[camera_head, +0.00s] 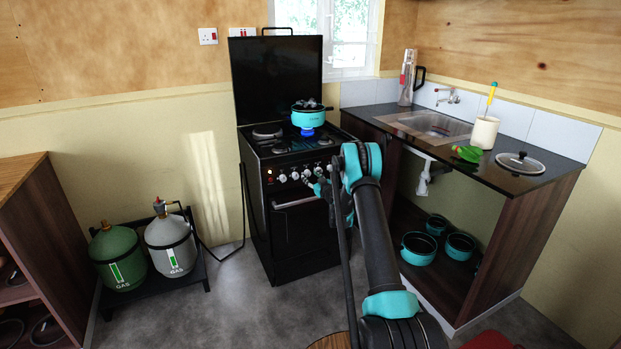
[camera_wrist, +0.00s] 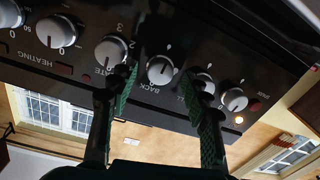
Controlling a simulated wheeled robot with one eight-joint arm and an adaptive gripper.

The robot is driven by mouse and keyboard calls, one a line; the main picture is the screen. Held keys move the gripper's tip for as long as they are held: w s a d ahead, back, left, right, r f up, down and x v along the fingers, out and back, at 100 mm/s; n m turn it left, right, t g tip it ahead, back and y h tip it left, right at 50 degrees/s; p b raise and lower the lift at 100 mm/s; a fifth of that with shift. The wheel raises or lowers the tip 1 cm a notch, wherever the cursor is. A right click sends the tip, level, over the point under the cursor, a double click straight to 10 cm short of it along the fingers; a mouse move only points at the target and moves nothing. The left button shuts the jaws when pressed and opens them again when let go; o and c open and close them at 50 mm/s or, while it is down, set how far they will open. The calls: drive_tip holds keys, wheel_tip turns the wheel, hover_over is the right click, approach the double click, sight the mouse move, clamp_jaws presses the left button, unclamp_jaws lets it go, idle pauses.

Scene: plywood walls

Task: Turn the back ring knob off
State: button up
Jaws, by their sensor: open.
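The black cooker (camera_head: 308,236) stands against the back wall with a row of silver knobs on its front panel. In the wrist view, the knob labelled BACK (camera_wrist: 160,69) sits between my two fingertips, with a pale mark on its face. My gripper (camera_wrist: 160,88) is open around that knob, one finger on each side; I cannot tell whether either finger touches it. In the head view, my gripper (camera_head: 320,186) is at the panel, partly hidden by my arm. A blue flame (camera_head: 308,132) burns under a teal pot (camera_head: 308,117) on a rear ring.
Neighbouring knobs (camera_wrist: 112,52) and (camera_wrist: 235,99) sit close on both sides. An orange light (camera_wrist: 239,120) glows on the panel. The sink counter (camera_head: 508,176) stands right of the cooker, gas bottles (camera_head: 171,245) left. Grey floor lies in front.

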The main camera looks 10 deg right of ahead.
drive_tip(key=shift+w+a, duration=0.1)
drive_tip(key=shift+w, duration=0.15)
clamp_jaws()
